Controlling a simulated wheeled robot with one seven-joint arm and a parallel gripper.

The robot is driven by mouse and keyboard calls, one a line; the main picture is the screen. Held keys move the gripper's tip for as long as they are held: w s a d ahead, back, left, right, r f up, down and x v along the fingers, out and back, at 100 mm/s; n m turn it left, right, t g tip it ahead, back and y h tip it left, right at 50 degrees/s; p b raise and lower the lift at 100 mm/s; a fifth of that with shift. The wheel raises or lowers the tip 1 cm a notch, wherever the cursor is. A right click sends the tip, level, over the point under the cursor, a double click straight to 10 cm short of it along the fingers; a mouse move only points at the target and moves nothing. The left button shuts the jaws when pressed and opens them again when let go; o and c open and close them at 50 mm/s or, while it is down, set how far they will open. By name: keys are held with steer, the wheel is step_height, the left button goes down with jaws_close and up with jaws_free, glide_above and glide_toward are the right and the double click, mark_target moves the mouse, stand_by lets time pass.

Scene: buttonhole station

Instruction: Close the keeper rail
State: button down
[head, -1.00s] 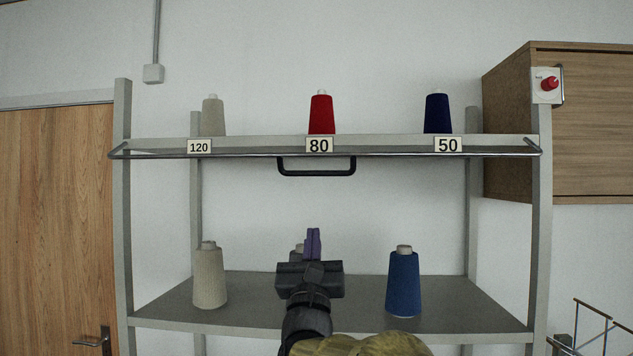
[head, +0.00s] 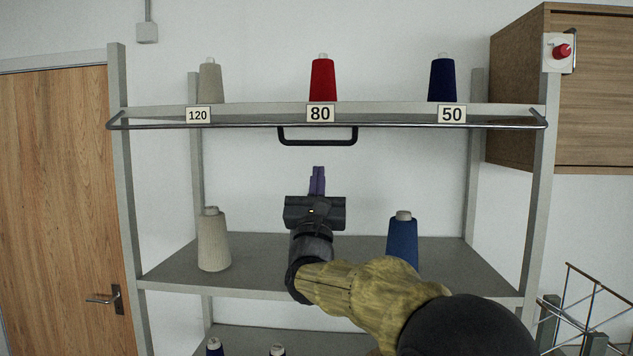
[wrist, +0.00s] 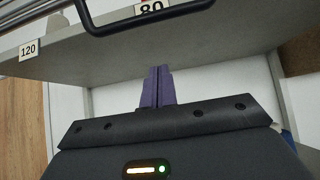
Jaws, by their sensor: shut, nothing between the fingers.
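The keeper rail (head: 230,126) is a thin metal bar along the front of the upper shelf (head: 386,109), running between the two front posts just below the number labels. A black U-shaped handle (head: 318,142) hangs from its middle, and this handle also shows large at the top of the wrist view (wrist: 146,25). My gripper (head: 317,181) has purple fingers, shut and empty. It is below the handle and apart from it, pointing up in the head view. In the wrist view the fingertips (wrist: 158,70) appear below the handle, in front of the shelf's underside.
Beige, red (head: 323,80) and navy cones stand on the upper shelf. A beige cone (head: 213,240) and a blue cone (head: 403,238) stand on the middle shelf (head: 180,270), either side of my arm.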

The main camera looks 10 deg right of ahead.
mark_target(314, 124)
steer(key=r+p, duration=0.2)
steer(key=s+r+p, duration=0.1)
steer(key=r+p, duration=0.1)
steer(key=shift+a+r, duration=0.15)
steer(key=shift+w, duration=0.15)
stand_by(0.5)
steer(key=shift+s+r+g, duration=0.15)
steer(key=shift+s+g, duration=0.15)
steer(key=shift+s, duration=0.1)
